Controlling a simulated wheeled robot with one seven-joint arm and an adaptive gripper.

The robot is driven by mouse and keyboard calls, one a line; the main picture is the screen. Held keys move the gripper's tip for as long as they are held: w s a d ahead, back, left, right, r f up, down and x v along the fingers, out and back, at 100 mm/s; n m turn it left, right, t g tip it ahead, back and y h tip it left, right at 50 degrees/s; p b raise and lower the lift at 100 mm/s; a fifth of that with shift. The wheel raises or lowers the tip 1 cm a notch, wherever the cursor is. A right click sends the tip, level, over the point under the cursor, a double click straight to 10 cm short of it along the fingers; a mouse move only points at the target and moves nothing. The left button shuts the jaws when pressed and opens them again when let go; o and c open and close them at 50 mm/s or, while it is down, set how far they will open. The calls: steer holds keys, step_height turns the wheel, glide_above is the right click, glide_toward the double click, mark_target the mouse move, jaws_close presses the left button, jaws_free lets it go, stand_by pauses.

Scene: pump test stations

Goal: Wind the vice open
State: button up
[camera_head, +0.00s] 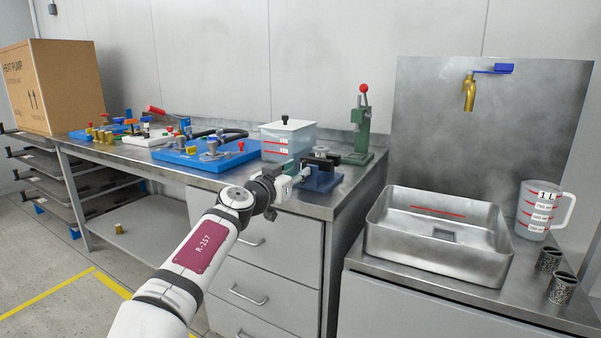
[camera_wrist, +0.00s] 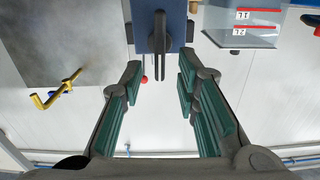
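The vice (camera_head: 322,177) is a small blue block with a dark grey top, standing at the front right corner of the steel bench. In the wrist view the blue vice (camera_wrist: 172,14) is at the top middle, with a dark upright bar, seemingly its handle (camera_wrist: 158,45), in front of it. My gripper (camera_wrist: 160,82) is open, its teal-padded fingers wide apart to the left and right, with the bar's lower end between them near the tips. Nothing is held. In the head view my gripper (camera_head: 290,182) is just left of the vice and partly hidden by my wrist.
A clear tank (camera_head: 288,138) stands behind the vice, and a green press with a red knob (camera_head: 361,130) stands behind right. A blue pump board (camera_head: 207,155) lies left. The steel sink (camera_head: 440,235), brass tap (camera_head: 469,92) and measuring jug (camera_head: 538,210) are on the right.

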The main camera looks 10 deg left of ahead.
steer(key=shift+x, duration=1.35)
steer(key=shift+c, duration=0.3)
jaws_close()
